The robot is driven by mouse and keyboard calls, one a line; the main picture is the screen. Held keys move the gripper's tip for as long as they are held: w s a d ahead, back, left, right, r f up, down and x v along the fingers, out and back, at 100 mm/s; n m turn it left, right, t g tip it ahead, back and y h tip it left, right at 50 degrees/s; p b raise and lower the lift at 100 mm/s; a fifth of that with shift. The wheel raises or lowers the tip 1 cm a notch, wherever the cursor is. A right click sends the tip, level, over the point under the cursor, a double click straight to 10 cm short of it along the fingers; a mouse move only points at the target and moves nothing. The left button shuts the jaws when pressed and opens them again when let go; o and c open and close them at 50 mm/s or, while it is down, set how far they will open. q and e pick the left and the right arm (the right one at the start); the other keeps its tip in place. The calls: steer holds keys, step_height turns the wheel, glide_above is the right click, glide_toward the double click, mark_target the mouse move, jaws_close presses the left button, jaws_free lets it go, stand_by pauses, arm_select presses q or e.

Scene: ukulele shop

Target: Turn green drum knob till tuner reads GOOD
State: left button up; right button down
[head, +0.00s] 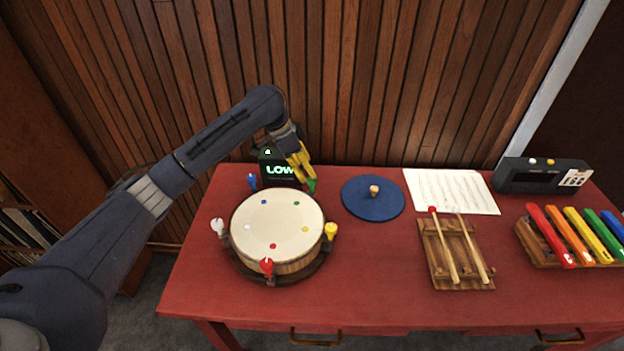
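The drum (275,222) has a cream head with coloured dots and stands on the left part of the red table. Its green knob (312,185) is at the back right of the rim and is partly hidden by my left gripper (309,181). The yellow fingers of that gripper point down at the green knob; I cannot tell whether they are closed on it. The tuner (268,167) behind the drum reads LOW in green and is partly covered by the gripper. My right gripper is not in view.
Blue (252,180), white (218,227), red (267,266) and yellow (330,231) knobs surround the drum. A blue disc (385,199) lies to its right. Sheet music (470,192), a stick rack (440,274), a xylophone (540,255) and a black device (520,175) stand farther right.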

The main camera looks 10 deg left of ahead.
mark_target(312, 184)
arm_select(q)
steer(key=shift+x, duration=2.9)
steer(key=shift+o, duration=0.3)
jaws_close()
